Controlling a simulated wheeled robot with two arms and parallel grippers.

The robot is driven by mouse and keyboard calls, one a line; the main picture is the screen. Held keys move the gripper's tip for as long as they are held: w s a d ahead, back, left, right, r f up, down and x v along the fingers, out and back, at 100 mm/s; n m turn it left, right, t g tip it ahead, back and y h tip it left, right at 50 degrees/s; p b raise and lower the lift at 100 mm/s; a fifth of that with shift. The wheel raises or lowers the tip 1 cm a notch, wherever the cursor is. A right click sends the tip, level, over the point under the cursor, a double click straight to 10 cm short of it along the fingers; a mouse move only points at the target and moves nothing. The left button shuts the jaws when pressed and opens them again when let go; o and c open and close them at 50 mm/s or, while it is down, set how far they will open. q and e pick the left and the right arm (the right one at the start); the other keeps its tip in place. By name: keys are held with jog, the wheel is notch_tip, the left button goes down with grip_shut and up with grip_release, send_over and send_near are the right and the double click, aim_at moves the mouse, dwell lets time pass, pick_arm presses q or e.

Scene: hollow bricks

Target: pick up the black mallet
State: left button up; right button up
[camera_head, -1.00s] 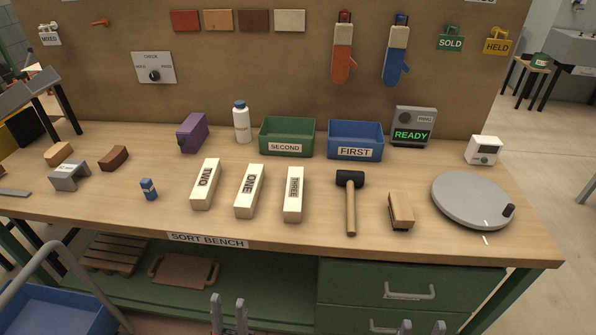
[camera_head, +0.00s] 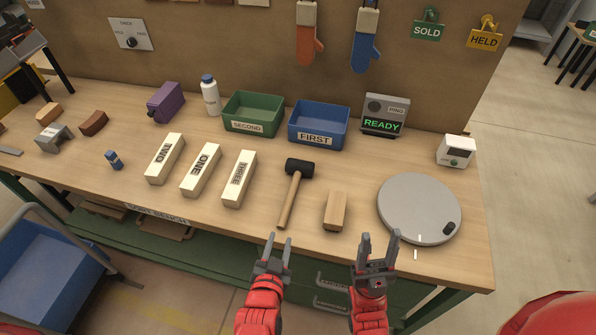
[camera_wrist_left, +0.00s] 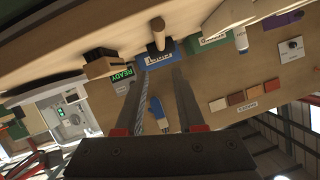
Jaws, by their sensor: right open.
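The black mallet (camera_head: 295,190) lies on the bench in the head view, its black head towards the back and its wooden handle towards the front edge. It also shows in the left wrist view (camera_wrist_left: 158,35), beyond the fingers. My left gripper (camera_head: 279,239) is open and empty, just in front of the bench edge and below the handle's end, apart from it. My right gripper (camera_head: 380,238) is open and empty, further right, in front of the wooden block and the round grey plate.
A wooden block (camera_head: 336,210) lies right of the mallet, and the white brick THREE (camera_head: 239,180) lies left. Behind stand the blue FIRST bin (camera_head: 319,126) and green SECOND bin (camera_head: 252,114). A round grey plate (camera_head: 418,205) sits at right.

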pick_arm(q)
notch_tip(320, 180, down, 3)
jog(key=w+b, duration=0.3)
jog(key=b, duration=0.9)
send_near(287, 207)
jog(key=x, duration=0.3)
jog(key=shift+f, duration=0.15)
jog(key=shift+w+d+p, duration=0.15)
jog(key=shift+w+p, duration=0.5)
jog(key=shift+w, duration=0.3)
jog(key=shift+f+p+x, duration=0.2)
jog(key=shift+p+x, duration=0.1)
jog(key=shift+x, duration=1.95)
jog(key=shift+w+d+f, duration=0.15)
jog(key=shift+w, duration=0.3)
grip_shut()
